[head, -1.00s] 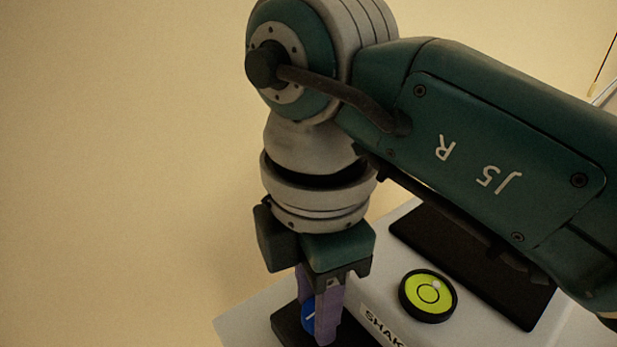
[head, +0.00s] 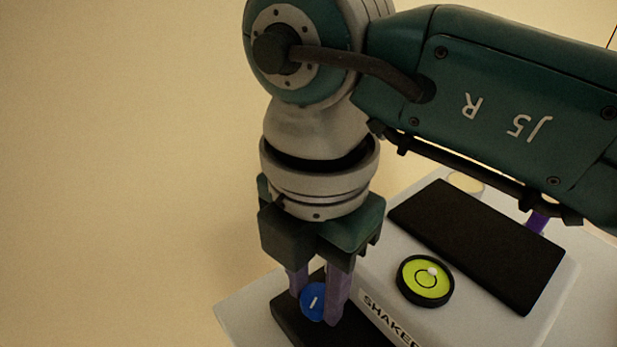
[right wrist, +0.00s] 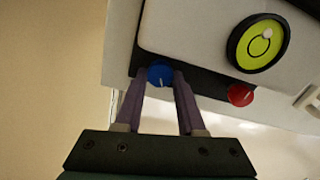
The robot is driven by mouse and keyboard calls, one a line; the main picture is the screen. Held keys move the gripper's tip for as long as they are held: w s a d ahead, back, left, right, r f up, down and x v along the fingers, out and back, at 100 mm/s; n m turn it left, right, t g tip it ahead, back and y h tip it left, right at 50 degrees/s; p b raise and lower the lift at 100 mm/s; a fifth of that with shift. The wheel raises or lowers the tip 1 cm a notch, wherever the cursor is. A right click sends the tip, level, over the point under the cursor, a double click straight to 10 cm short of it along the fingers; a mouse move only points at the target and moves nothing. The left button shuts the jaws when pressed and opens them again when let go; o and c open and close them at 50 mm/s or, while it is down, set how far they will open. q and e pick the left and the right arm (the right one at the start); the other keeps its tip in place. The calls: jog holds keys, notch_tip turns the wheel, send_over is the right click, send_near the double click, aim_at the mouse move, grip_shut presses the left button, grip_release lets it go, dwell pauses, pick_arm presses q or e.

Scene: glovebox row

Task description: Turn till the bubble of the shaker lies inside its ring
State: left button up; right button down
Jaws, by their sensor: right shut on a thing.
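The shaker (head: 545,290) is a pale box with a black top mat and a lettered front. Its round level (head: 404,284) is yellow-green in a black rim. The white bubble (head: 432,271) lies across the upper right edge of the thin black ring, not wholly inside it. In the right wrist view the bubble (right wrist: 266,34) sits at the ring's top edge. My right gripper (head: 315,306) is shut on a blue knob (head: 313,302) with a white line, at the shaker's front left. The knob also shows between the purple fingers in the right wrist view (right wrist: 160,74).
A red knob (right wrist: 240,94) sits along the same dark strip in the right wrist view. A black mat (head: 478,245) covers the shaker's back top. A pale round thing (head: 466,184) is partly hidden behind it. A small purple piece (head: 538,221) shows below my right arm.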

jog(key=n+b, duration=0.1)
jog(key=n, duration=0.2)
jog(key=shift+n, duration=0.4)
jog(key=n+b, duration=0.1)
jog(key=n, duration=0.2)
jog(key=shift+d+n+b, duration=0.1)
jog(key=shift+n+b, duration=0.2)
jog(key=shift+b, duration=0.1)
jog(key=n+b, duration=0.3)
jog(key=n, duration=0.1)
jog(key=shift+f, duration=0.1)
jog(key=shift+n+b, duration=1.15)
jog(key=shift+n, duration=0.55)
jog(key=shift+r, duration=0.2)
jog(key=c, duration=0.8)
grip_release()
jog(key=o, duration=0.3)
jog(key=shift+f, duration=0.1)
jog(key=shift+d, duration=0.1)
